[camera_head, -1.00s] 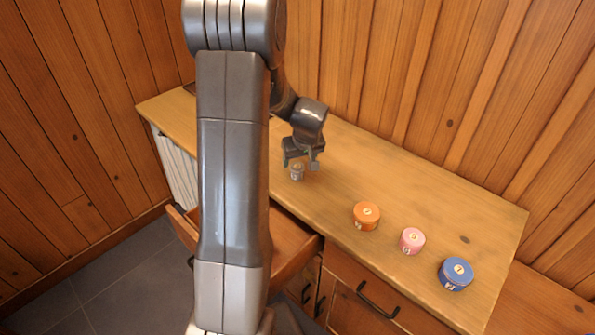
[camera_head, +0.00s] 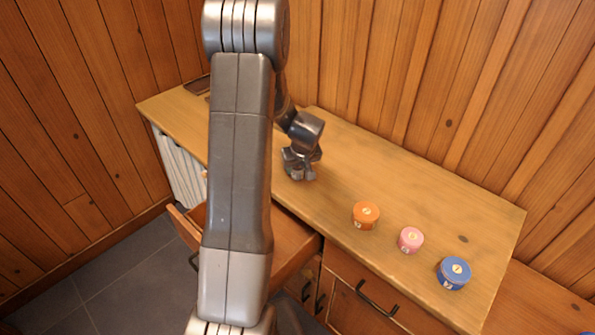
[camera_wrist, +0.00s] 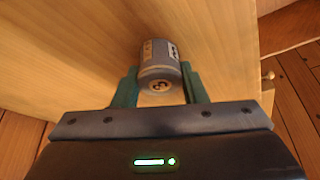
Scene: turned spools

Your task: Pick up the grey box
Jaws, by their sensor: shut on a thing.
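The grey box is a small grey cylinder with pale labels, one on its side and one on its end. In the wrist view the grey box (camera_wrist: 160,58) sits between the two green fingers of my gripper (camera_wrist: 161,86), which is shut on it. In the head view my gripper (camera_head: 299,176) is low over the wooden counter (camera_head: 345,155), near its front edge and behind the open drawer. There the fingers mostly hide the box. I cannot tell whether the box still touches the counter.
An orange round box (camera_head: 366,215), a pink one (camera_head: 411,240) and a blue one (camera_head: 454,273) stand in a row to the right on the counter. An open drawer (camera_head: 290,245) juts out below my gripper. The counter behind the row is clear.

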